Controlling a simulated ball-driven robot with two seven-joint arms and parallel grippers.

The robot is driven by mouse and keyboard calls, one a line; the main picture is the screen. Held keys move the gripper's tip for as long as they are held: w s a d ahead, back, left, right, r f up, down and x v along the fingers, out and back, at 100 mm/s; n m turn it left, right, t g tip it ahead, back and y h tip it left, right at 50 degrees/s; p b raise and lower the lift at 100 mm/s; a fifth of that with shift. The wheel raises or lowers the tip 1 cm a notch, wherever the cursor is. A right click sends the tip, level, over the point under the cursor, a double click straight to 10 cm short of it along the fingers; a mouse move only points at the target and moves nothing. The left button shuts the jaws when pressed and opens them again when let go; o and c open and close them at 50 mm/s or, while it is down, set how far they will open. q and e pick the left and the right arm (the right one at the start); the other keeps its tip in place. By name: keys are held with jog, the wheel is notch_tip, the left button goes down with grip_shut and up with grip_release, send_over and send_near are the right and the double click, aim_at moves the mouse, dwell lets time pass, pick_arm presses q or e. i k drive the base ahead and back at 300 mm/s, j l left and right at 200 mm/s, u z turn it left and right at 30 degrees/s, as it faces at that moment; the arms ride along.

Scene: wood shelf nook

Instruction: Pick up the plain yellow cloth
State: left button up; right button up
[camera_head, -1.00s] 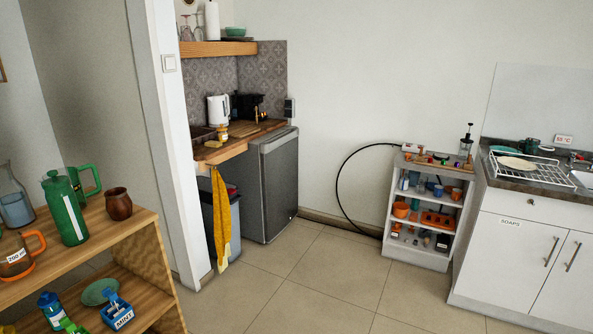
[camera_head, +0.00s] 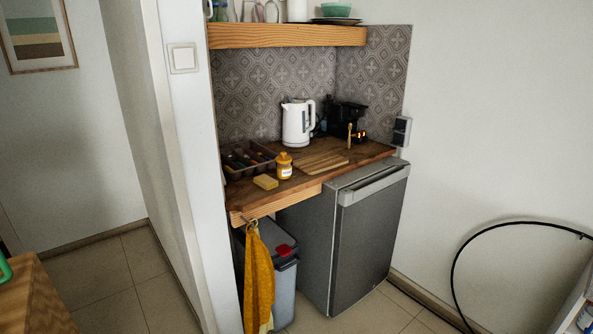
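A plain yellow-orange cloth (camera_head: 259,282) hangs from a hook on the front edge of the wooden counter (camera_head: 236,207). It hangs down in front of a grey bin. A paler yellow piece shows at its lower end, and I cannot tell whether it is a second cloth. Neither of my grippers shows in the view.
The grey bin (camera_head: 285,290) with a red patch on its lid stands behind the cloth, beside a grey fridge (camera_head: 361,240). The counter bears a white kettle (camera_head: 298,122), a yellow jar (camera_head: 284,165), a sponge (camera_head: 265,182) and a cutlery tray. A white wall end stands left of the cloth.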

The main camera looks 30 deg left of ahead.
aim_at(264, 180)
jog(key=i+u, duration=0.15)
jog(key=i, duration=0.25)
jog(key=i+l+u, duration=0.15)
jog(key=i, duration=0.3)
jog(key=i+l+u, duration=0.15)
jog(key=i, duration=0.25)
